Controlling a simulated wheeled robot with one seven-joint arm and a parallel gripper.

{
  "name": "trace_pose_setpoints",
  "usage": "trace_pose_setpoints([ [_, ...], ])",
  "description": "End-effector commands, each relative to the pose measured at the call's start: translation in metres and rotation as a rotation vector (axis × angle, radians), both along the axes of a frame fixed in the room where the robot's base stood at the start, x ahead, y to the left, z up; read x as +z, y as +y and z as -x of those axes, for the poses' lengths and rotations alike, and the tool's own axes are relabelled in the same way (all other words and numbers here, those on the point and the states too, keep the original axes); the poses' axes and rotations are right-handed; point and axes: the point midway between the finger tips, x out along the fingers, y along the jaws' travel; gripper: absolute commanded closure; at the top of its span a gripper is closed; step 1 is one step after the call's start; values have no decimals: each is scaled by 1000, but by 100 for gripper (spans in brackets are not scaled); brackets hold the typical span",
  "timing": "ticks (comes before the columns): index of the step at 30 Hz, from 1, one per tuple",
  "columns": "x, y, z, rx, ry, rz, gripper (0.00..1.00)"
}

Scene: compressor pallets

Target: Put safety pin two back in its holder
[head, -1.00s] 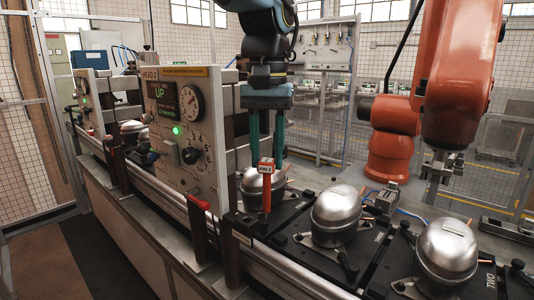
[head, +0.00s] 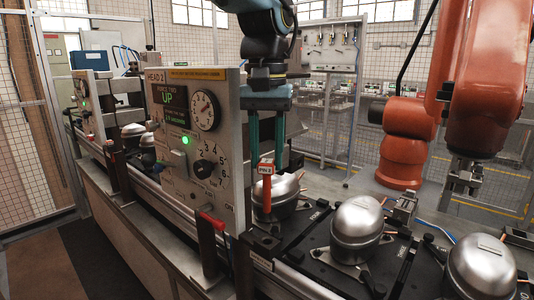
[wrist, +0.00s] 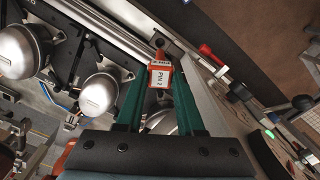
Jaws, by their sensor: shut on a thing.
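Safety pin two is a red pin (head: 266,190) with a white-labelled red head. It hangs upright, head up, from my gripper (head: 266,163), whose green fingers are shut on the head. In the wrist view the pin's label (wrist: 160,78) reads PIN 2 between the fingertips of my gripper (wrist: 160,70). In the head view the pin's lower end shows in front of a silver compressor, above a dark block (head: 264,243) by the rail. I cannot tell whether that block is the holder, or whether the tip touches it.
The HEAD 2 panel (head: 195,140), with gauge and green light, stands close left of the pin. A red-tipped lever (head: 212,219) sticks out below it. Silver compressors (head: 358,225) on black pallets line the right. An orange robot arm (head: 484,80) stands behind them.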

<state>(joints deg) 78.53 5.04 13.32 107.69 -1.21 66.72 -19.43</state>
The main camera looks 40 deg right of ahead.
Motion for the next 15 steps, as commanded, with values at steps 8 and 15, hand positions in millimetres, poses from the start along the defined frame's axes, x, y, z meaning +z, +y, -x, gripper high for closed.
trace_pose_setpoints([
  [8,-22,0,0,0,1,-1,100],
  [15,-45,0,0,1,1,-1,100],
])
